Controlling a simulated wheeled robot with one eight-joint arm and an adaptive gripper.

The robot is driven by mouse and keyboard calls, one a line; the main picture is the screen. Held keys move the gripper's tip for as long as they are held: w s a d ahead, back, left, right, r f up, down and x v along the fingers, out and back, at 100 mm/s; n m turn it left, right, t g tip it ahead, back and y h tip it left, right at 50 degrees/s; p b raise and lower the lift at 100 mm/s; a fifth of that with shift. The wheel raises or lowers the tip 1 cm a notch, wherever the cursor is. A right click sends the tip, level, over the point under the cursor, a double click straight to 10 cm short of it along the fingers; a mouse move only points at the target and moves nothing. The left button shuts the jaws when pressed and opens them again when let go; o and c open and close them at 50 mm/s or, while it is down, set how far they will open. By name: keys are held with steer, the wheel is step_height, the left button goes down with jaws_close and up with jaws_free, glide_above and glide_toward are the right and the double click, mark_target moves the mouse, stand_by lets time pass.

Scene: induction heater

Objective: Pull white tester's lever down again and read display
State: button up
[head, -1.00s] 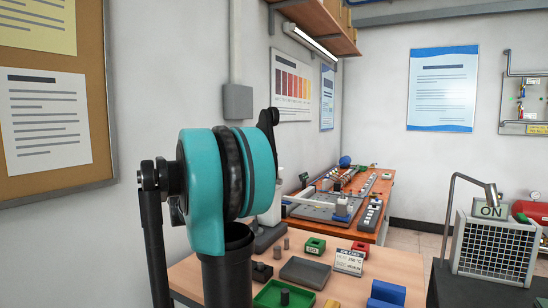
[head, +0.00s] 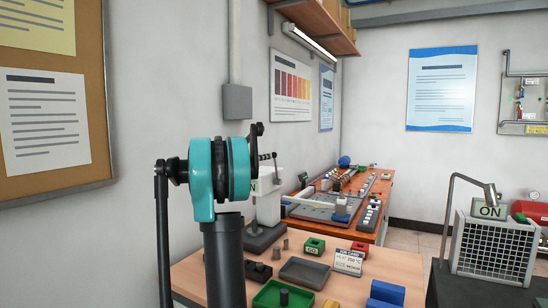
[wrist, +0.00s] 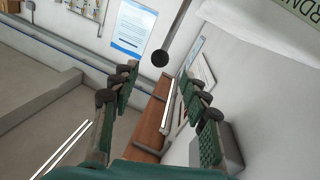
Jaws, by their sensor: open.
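The white tester (head: 267,200) stands on a dark base at the back left of the near wooden table in the head view, partly covered by my arm. In the wrist view a grey rod with a dark round knob (wrist: 160,58), which looks like its lever, reaches down from the top. My gripper (wrist: 158,76) is open, with its green and black fingers on either side of the knob. The knob shows between the fingertips; whether it is within their reach I cannot tell.
A wall and a grey box (head: 237,101) are close by on the left.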

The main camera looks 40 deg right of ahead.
mark_target(274, 154)
steer(key=d, duration=0.2)
steer(key=w+d, duration=0.1)
steer(key=d, duration=0.5)
steer(key=shift+w+d, duration=0.2)
steer(key=shift+w, duration=0.15)
steer(key=shift+c, duration=0.4)
jaws_close()
